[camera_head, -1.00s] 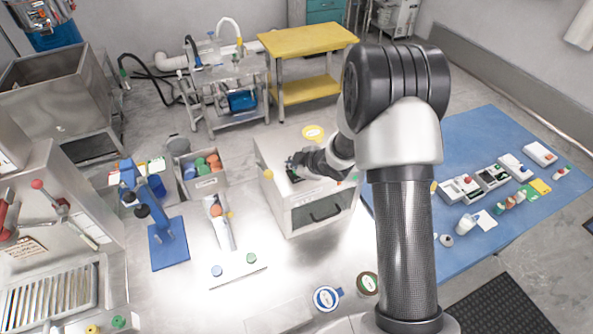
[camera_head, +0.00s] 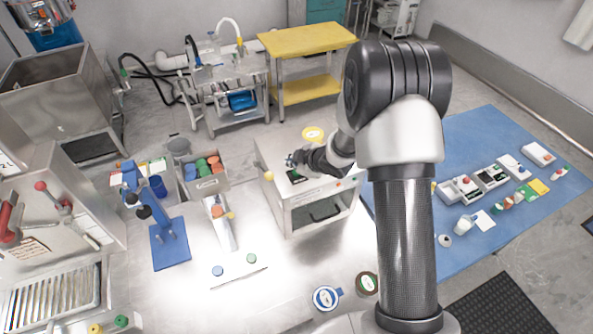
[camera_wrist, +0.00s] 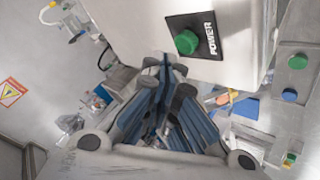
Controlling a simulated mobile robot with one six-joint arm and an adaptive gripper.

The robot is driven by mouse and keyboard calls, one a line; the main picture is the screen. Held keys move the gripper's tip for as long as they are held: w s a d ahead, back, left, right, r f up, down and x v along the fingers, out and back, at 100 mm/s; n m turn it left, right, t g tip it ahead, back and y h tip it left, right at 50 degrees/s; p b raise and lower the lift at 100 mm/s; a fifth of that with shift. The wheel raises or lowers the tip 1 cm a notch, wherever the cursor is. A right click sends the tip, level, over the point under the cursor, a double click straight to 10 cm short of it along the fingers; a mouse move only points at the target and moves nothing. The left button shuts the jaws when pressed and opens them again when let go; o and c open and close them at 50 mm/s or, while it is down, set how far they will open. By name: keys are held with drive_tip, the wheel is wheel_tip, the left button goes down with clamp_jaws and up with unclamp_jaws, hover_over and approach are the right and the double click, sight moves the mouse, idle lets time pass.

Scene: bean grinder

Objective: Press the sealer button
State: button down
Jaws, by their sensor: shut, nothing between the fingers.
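In the wrist view this box (camera_wrist: 140,22) carries a black plate marked POWER (camera_wrist: 209,32) with a round green button (camera_wrist: 186,42). I read no label that says sealer. My gripper (camera_head: 291,160) is above the box top, just beyond the plate in the head view. In the wrist view my gripper (camera_wrist: 166,62) is shut and empty, its tips close to the button but apart from it in the picture. The exact height gap is unclear.
Blue and green buttons (camera_head: 234,264) sit on the counter to the left of the box. A blue stand (camera_head: 170,243) and a bin of coloured cups (camera_head: 204,187) are further left.

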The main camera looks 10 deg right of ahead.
sight(294, 173)
drive_tip(key=shift+r, duration=0.15)
wheel_tip(294, 173, up, 6)
drive_tip(key=p, duration=0.5)
idle(0.3)
